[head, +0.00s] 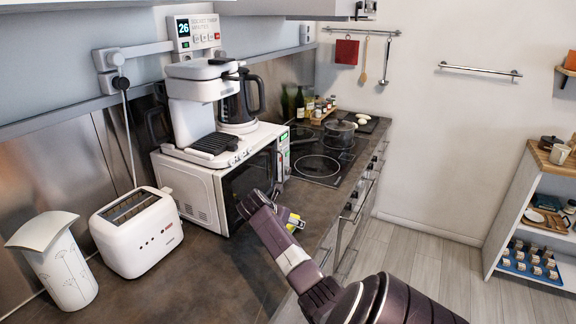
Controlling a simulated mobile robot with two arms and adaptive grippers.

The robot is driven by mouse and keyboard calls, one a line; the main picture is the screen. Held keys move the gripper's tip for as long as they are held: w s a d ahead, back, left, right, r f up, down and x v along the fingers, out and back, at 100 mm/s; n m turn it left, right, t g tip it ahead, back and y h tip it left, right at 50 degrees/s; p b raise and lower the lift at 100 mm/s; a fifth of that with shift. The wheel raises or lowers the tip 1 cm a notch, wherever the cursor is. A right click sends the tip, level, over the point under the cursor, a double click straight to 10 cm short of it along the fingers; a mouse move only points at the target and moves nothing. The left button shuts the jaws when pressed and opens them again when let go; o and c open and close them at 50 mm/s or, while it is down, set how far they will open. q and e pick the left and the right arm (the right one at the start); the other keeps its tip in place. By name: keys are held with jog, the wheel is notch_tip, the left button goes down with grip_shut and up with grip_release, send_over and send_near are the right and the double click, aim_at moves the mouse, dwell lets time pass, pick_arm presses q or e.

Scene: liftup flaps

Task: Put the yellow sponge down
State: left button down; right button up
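My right arm reaches in from the bottom right over the dark countertop (215,275), with its gripper (254,205) in front of the microwave. The fingers are seen from behind and are too small and covered to show whether they are open or shut. A small yellow patch (293,225), which may be the yellow sponge, shows just right of the arm's wrist, near the counter's front edge. Most of it is hidden behind the arm, so I cannot tell whether it is held or touches the counter. My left gripper is not in view.
A white toaster (140,235) and a white vase (58,262) stand at left. The hob (318,167) holds a pot (340,133). Bare counter lies in front of the toaster.

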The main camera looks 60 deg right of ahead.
jog(key=c, duration=0.9)
